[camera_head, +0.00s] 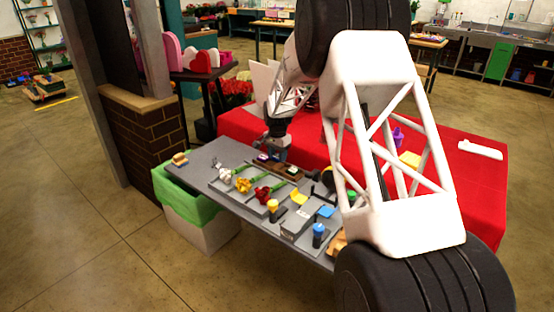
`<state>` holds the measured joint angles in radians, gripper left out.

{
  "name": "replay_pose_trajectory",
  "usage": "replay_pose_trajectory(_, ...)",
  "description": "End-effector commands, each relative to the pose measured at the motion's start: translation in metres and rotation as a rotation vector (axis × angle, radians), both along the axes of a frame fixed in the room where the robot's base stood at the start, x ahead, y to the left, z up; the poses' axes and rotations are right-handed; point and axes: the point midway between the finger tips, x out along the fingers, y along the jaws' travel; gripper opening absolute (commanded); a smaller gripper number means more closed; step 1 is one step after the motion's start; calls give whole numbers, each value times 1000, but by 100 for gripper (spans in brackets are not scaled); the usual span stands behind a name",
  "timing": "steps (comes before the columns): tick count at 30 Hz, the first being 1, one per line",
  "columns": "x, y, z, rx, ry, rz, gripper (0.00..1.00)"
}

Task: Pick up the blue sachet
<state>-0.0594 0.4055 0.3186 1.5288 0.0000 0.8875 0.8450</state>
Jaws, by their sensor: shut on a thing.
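My gripper (274,157) is low over a dark brown tray (303,178) on the grey table. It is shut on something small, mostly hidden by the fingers. A small blue-violet packet (262,157), which looks like the blue sachet, shows right at the fingertips on the left. I cannot tell whether it still touches the tray. A pale packet (293,169) lies in the tray to the right of the gripper.
Red, white and yellow flowers (243,184) lie on grey trays in front. Yellow (299,198) and blue (326,212) flat pieces, a blue-topped container (318,234) and a grey box (296,223) stand nearer. A red-covered table (470,180) is behind. My arm hides the table's right part.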

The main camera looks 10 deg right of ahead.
Motion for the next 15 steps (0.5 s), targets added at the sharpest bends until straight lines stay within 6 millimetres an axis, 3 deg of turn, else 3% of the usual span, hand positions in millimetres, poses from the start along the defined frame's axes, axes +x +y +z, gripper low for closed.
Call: replay_pose_trajectory(15, -77, -4, 6, 0, 1, 0, 23)
